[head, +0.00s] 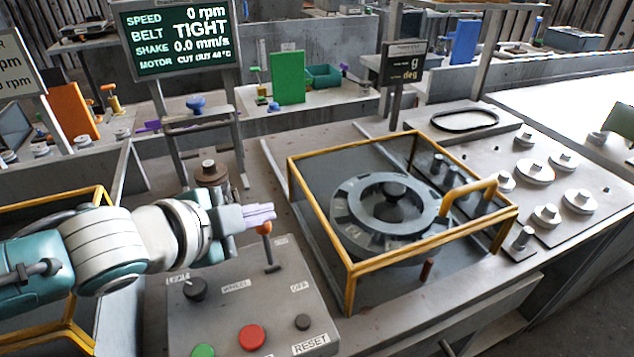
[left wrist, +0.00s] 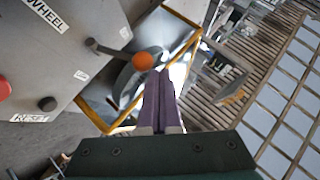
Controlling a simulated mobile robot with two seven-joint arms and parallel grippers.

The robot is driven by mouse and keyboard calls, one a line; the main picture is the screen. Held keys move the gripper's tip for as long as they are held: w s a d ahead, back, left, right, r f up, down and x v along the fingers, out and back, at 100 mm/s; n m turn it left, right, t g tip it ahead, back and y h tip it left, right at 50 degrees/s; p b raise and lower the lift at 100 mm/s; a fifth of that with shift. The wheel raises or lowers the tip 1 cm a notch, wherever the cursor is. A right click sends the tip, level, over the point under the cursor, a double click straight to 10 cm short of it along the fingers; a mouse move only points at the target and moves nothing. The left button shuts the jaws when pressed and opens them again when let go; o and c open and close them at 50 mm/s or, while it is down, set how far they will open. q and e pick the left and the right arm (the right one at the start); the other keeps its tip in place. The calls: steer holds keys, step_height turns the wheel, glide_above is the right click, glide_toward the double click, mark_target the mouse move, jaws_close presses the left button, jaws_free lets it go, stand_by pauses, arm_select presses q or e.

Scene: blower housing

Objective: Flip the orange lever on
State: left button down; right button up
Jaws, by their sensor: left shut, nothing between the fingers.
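The orange lever (head: 265,229) stands on the grey control box (head: 240,312), its thin shaft rising to an orange knob, near the labels WHEEL and OFF. In the left wrist view the orange knob (left wrist: 142,61) is just beyond my fingertips. My left gripper (head: 272,213) is shut and empty, its pale purple fingers pointing right, just above the knob in the head view. Its shut fingers also show in the left wrist view (left wrist: 160,78). I cannot tell whether they touch the knob. My right gripper is not in view.
The box also has a red button (head: 252,337), a green button (head: 203,351), a black knob (head: 195,289) and a small dark RESET button (head: 302,322). A yellow-framed guard (head: 352,270) encloses a grey wheel (head: 352,212) to the right. The display (head: 180,40) reads 0 rpm, belt TIGHT.

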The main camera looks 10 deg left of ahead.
arm_select(q)
steer(key=shift+s+d, duration=0.1)
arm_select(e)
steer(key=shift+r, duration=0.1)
arm_select(q)
steer(key=shift+r+p, duration=0.85)
steer(key=shift+p, duration=0.05)
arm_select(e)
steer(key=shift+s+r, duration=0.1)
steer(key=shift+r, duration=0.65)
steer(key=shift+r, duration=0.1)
